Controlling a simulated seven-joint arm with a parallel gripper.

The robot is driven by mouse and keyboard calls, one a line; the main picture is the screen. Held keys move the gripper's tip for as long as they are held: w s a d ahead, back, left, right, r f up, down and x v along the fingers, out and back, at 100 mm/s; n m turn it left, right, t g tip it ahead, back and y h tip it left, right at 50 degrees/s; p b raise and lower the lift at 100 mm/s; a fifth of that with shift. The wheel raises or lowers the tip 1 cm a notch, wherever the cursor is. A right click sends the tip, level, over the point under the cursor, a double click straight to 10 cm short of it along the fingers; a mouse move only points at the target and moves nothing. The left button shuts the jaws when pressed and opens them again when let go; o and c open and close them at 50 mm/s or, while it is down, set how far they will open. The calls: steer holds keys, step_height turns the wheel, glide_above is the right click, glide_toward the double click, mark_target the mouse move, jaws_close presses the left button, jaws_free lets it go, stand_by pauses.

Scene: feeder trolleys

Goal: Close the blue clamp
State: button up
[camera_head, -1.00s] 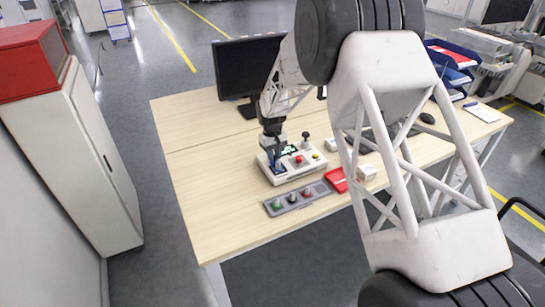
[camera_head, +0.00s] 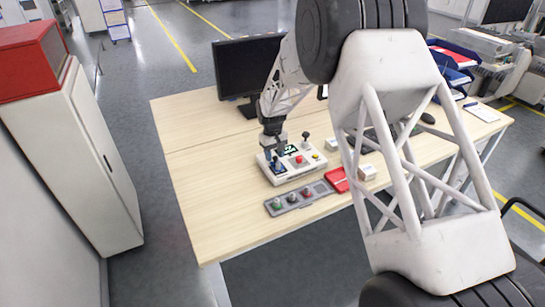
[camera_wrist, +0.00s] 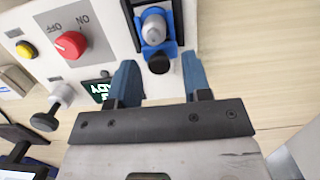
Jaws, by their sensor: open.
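The blue clamp (camera_wrist: 152,52) is on the white control box (camera_wrist: 105,30), at the top middle of the wrist view. A grey rounded piece shows in its middle, with a black knob (camera_wrist: 159,64) at its near end. In the head view the clamp is a small blue patch (camera_head: 277,167) at the left end of the box, partly hidden by the gripper. My gripper (camera_wrist: 160,75) is open, with its two blue fingers apart. The knob lies between and just beyond the fingertips. I see no clear contact.
The box also carries a red knob (camera_wrist: 70,45), a yellow button (camera_wrist: 26,50), a small screen (camera_wrist: 98,88) and a black-topped lever (camera_wrist: 52,108). A grey button tray (camera_head: 298,199) lies in front. A monitor (camera_head: 246,68) stands behind. The table's left side is clear.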

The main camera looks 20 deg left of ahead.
step_height(320, 180, up, 6)
steer(key=w+a, duration=0.1)
steer(key=shift+w+a+r, duration=0.15)
steer(key=shift+r, duration=0.1)
stand_by(0.5)
